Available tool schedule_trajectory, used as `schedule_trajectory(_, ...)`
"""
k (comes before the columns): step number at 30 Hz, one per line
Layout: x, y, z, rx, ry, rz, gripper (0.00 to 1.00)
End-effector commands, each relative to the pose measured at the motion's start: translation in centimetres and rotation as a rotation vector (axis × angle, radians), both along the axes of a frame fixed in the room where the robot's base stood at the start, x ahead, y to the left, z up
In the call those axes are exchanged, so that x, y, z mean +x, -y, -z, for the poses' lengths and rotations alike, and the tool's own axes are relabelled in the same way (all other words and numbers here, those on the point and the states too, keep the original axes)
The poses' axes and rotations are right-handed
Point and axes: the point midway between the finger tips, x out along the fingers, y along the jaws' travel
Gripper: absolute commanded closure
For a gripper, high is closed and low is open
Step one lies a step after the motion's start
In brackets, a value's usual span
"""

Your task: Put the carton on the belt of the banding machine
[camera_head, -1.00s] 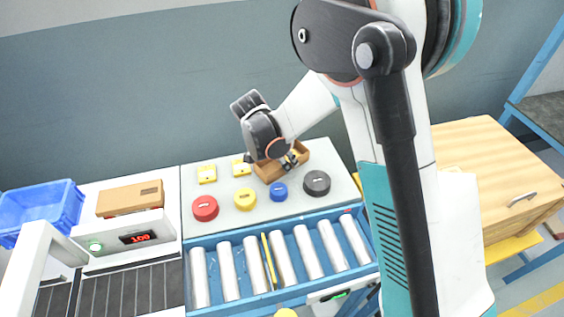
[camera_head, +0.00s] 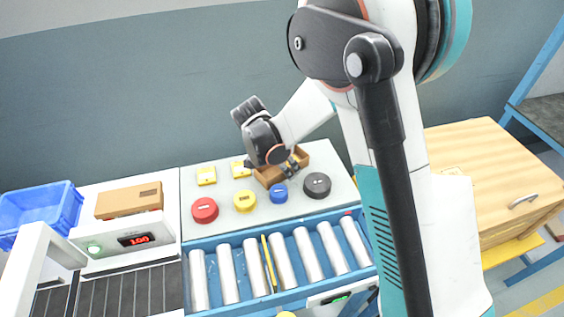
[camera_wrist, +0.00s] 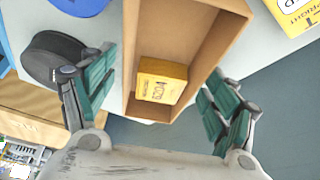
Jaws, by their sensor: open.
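An open-topped brown carton (camera_head: 270,175) stands on the grey-white bench top behind the rollers, partly hidden by my gripper (camera_head: 288,164). In the wrist view the carton (camera_wrist: 195,65) holds a yellow block (camera_wrist: 161,82) with print on it. My gripper (camera_wrist: 160,76) is open, with one green-padded finger on each side of the carton and gaps between fingers and walls. A white machine with a red display (camera_head: 138,239) stands at the left beside a dark belt (camera_head: 130,290). A white arch (camera_head: 25,265) spans the belt's left part. I take this for the banding machine.
Red (camera_head: 205,209), yellow (camera_head: 244,200), blue (camera_head: 279,193) and black (camera_head: 317,185) round pieces lie near the carton. Yellow blocks (camera_head: 206,175) lie behind. A blue crate (camera_head: 40,208) is far left. Rollers (camera_head: 228,272) run in front.

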Motion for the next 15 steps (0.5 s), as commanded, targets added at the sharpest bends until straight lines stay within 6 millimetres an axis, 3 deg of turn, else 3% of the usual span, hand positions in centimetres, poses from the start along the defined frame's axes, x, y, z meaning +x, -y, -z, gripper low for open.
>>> schedule_trajectory(15, -2.0, -2.9, -8.7, 0.000, 0.000, -0.001, 0.20)
